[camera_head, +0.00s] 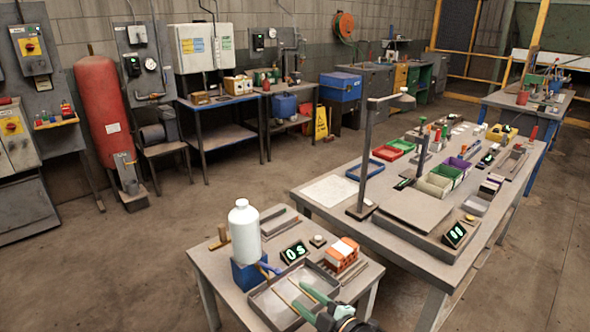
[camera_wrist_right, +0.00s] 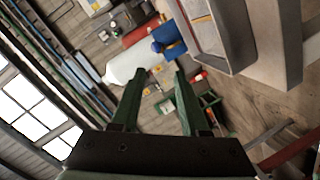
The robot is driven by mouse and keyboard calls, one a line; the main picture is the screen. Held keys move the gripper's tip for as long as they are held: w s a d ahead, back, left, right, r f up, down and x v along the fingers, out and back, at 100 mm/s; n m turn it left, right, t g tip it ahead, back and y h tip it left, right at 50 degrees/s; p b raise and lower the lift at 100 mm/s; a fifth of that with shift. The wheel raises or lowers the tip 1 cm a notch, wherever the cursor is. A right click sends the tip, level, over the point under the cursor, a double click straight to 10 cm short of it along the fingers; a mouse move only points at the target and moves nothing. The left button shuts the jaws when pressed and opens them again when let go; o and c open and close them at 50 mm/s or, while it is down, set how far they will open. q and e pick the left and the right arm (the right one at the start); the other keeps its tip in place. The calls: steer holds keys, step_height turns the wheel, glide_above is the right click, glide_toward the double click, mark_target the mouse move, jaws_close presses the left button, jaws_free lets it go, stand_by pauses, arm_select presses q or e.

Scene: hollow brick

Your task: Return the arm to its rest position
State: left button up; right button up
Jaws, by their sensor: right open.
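My right gripper (camera_head: 297,293) comes in at the bottom of the head view, over the shallow grey tray on the small table. Its green fingers are apart with nothing between them. In the right wrist view the gripper (camera_wrist_right: 158,76) is also open and empty, with a white bottle (camera_wrist_right: 126,64) beyond the fingers. In the head view that white bottle (camera_head: 244,218) stands upright on a blue stand (camera_head: 248,275). An orange and white brick-like block (camera_head: 342,252) is at the right of the tray. My left gripper is not in view.
The small table (camera_head: 213,262) also holds the tray (camera_head: 262,303) and a green-lit display (camera_head: 294,253). A larger table (camera_head: 315,205) behind right carries a tall post (camera_head: 368,150) and several coloured bins. Open concrete floor (camera_head: 150,240) lies to the left.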

steer(key=s+d+f+m+g+h, duration=0.1)
steer(key=s+d+f+m, duration=0.3)
steer(key=s, duration=0.5)
steer(key=s+d+f+m+g+h, duration=0.1)
steer(key=s+d+f+m+h, duration=0.2)
steer(key=s, duration=0.6)
steer(key=s+d+f+m+g+h, duration=0.1)
steer(key=s+d+f+m+h, duration=0.2)
steer(key=s+d+f+m, duration=0.4)
steer(key=s+f+m, duration=0.2)
steer(key=s, duration=0.1)
steer(key=shift+m, duration=0.3)
